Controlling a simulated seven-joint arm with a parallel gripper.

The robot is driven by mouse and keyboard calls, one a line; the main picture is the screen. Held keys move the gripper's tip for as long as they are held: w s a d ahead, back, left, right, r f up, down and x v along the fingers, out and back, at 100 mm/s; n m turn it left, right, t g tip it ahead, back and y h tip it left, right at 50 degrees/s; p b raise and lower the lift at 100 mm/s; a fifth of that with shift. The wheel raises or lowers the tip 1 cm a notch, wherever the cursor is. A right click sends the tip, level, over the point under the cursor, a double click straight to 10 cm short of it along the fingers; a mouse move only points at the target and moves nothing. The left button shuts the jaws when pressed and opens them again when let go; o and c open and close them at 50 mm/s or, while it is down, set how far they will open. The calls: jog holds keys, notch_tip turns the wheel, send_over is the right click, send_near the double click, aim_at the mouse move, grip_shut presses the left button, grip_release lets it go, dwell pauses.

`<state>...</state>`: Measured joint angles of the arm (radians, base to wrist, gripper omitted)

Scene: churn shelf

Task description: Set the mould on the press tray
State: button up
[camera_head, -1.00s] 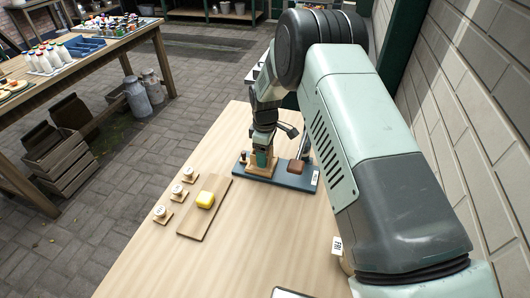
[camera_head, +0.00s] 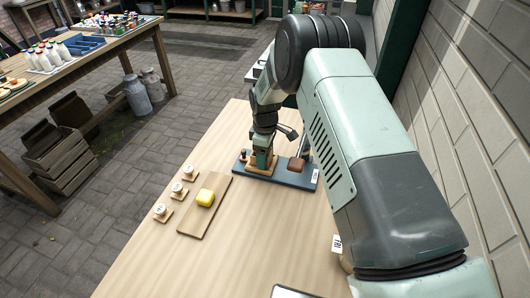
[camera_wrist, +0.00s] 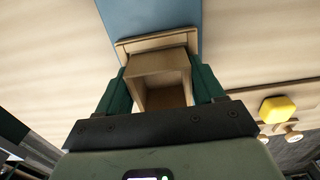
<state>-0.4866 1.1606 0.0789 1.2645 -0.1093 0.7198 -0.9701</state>
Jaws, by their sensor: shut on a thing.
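The mould (camera_wrist: 160,68) is a light wooden box with an open hollow, seen in the wrist view between the two green fingers of my gripper (camera_wrist: 160,92). The fingers are shut on its sides. A wider wooden edge shows at its far end, in front of the blue press tray (camera_wrist: 150,14). In the head view my gripper (camera_head: 263,160) points down over the left part of the blue tray (camera_head: 288,178). Pale wood (camera_head: 260,171) shows under the fingers at the tray. I cannot tell whether the mould rests fully on it.
A yellow block (camera_head: 205,197) lies on a wooden board (camera_head: 192,221). Several white round stamps (camera_head: 177,189) stand left of it. The tabletop (camera_head: 235,260) in front is clear.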

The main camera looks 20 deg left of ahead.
dwell(0.4)
jog(key=o, duration=1.1)
jog(key=shift+c, duration=0.3)
jog(key=c, duration=0.3)
jog(key=shift+r, duration=0.1)
jog(key=shift+r, duration=3.05)
